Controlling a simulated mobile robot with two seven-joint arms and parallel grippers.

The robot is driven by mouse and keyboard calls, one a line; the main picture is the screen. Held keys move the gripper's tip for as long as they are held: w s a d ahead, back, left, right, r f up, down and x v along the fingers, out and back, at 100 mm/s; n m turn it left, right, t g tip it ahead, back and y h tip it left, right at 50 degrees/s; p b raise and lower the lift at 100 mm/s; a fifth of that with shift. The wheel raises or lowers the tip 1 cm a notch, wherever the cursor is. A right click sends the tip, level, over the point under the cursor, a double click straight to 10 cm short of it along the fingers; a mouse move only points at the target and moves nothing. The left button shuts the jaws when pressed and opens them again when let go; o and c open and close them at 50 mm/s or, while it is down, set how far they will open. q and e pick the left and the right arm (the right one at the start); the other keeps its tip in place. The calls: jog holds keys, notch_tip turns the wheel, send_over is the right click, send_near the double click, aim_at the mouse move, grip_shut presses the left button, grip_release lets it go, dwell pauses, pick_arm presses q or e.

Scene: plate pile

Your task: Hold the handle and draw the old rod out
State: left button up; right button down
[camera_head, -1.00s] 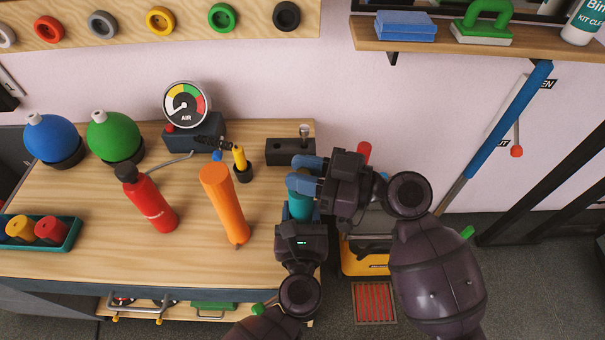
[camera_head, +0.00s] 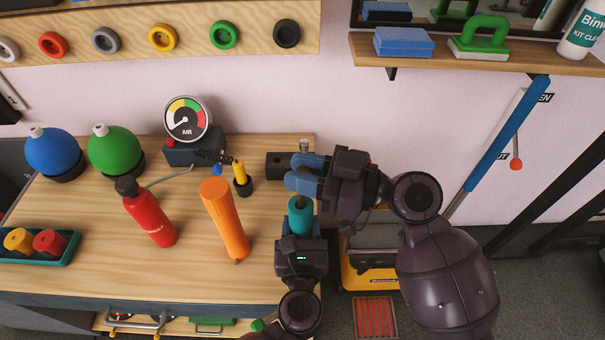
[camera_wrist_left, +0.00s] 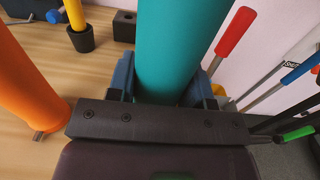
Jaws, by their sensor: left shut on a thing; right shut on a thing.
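The teal handle (camera_head: 301,217) is upright near the bench's right end. My left gripper (camera_head: 300,236) is shut around it; the left wrist view shows the teal handle (camera_wrist_left: 172,50) between the blue fingers. My right gripper (camera_head: 303,182) is just above the handle's top, with its blue fingers closed together. A short dark, thin piece, which looks like the rod (camera_head: 300,202), shows between the handle's top and the right fingers. The fingers hide the rest of it.
An orange handle (camera_head: 223,215) with a metal tip, a red bottle (camera_head: 151,218) and a small black cup (camera_head: 243,186) with a yellow tool are left of the grippers. A black block (camera_head: 277,166) sits behind. The bench's right edge is close.

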jog(key=shift+r, duration=2.25)
pick_arm(q)
jog(key=o, duration=1.2)
jog(key=shift+s, duration=0.1)
jog(key=s, duration=1.2)
jog(key=shift+w, duration=0.1)
